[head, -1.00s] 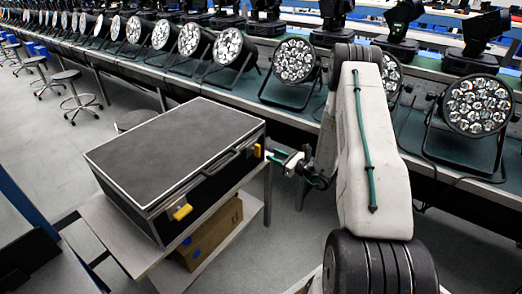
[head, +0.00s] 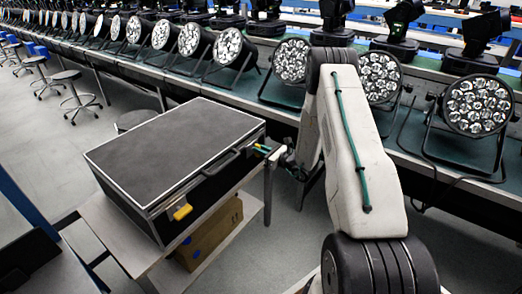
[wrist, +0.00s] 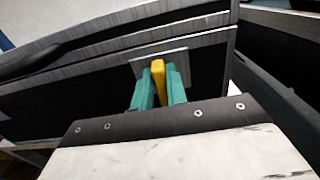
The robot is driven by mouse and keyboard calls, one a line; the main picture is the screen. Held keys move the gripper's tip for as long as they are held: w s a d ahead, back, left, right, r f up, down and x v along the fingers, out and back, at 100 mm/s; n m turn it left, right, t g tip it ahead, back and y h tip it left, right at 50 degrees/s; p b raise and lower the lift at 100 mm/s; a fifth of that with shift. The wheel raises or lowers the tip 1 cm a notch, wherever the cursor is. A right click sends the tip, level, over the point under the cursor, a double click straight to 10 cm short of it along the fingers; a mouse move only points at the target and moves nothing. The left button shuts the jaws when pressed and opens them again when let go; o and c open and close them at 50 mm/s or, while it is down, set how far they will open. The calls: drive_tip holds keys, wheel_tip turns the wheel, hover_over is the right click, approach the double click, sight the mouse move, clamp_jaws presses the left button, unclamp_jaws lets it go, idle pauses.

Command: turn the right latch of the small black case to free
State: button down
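The small black case (head: 175,150) lies closed on a grey stand, with a handle (head: 222,162) and two yellow latches on its front. The left latch (head: 182,212) is in plain view. The right latch (wrist: 158,78) stands upright in the wrist view, in front of a grey metal plate (wrist: 172,56). My gripper (wrist: 160,88) has its green fingers on both sides of this latch, seemingly touching it. In the head view, my gripper (head: 263,150) is at the front right corner of the case and mostly covers the right latch.
The stand (head: 100,222) holds a cardboard box (head: 210,240) on its lower shelf. A long bench (head: 285,112) with several par cans (head: 380,78) runs behind the case and my arm. Stools (head: 78,92) stand at the left. Floor (head: 300,235) is free right of the stand.

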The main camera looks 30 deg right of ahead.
drive_tip(key=shift+n, duration=0.3)
drive_tip(key=n, duration=0.6)
drive_tip(key=a+n, duration=0.1)
drive_tip(key=n, duration=0.2)
drive_tip(key=shift+s+f, duration=0.25)
drive_tip(key=shift+f, duration=0.05)
drive_tip(key=n, duration=0.4)
drive_tip(key=shift+a+f, duration=0.2)
drive_tip(key=shift+f, duration=0.05)
drive_tip(key=shift+f+n, duration=0.15)
drive_tip(key=shift+n, duration=0.9)
drive_tip(key=shift+f+n, duration=0.1)
drive_tip(key=shift+n, duration=0.95)
drive_tip(key=c, duration=1.4)
unclamp_jaws()
